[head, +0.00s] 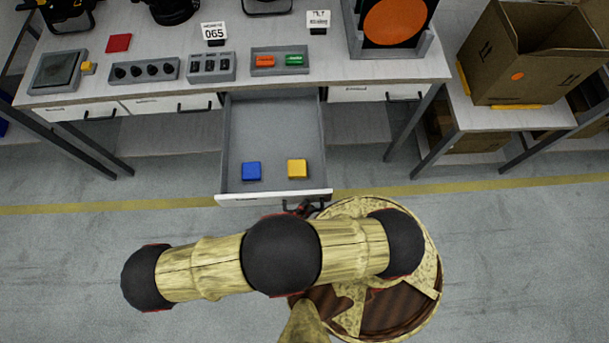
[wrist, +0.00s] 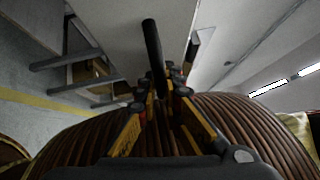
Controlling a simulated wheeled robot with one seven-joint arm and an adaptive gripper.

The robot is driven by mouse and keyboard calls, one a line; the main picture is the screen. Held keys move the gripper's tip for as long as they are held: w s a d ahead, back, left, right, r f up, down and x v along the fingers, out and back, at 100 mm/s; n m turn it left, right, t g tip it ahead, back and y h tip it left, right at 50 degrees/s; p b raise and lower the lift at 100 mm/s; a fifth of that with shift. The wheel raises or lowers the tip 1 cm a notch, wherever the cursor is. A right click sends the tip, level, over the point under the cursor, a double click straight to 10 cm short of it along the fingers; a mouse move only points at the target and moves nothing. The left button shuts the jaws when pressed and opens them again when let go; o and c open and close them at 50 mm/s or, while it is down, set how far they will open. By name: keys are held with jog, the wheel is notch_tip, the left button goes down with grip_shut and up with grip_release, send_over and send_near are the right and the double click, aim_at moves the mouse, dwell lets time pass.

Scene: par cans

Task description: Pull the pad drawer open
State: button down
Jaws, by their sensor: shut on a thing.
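The pad drawer (head: 272,120) is pulled far out from under the workbench in the head view. A blue pad (head: 251,171) and a yellow pad (head: 297,169) lie on its floor near the front. Its white front panel (head: 240,200) faces my arm. In the wrist view, my gripper (wrist: 166,88) is shut on the black drawer handle (wrist: 151,42), a bar that sticks out past the fingers. In the head view, my arm hides most of the gripper and handle.
The workbench (head: 225,25) holds switch trays, labels and an orange disc in a stand. Other white drawers (head: 62,111) are shut. A cardboard box (head: 530,55) stands on a side table at right. Grey floor (head: 510,240) is clear at right.

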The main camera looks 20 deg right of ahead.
jog(key=shift+a+f, duration=0.1)
jog(key=c, duration=2)
grip_release()
jog(key=shift+o, duration=0.2)
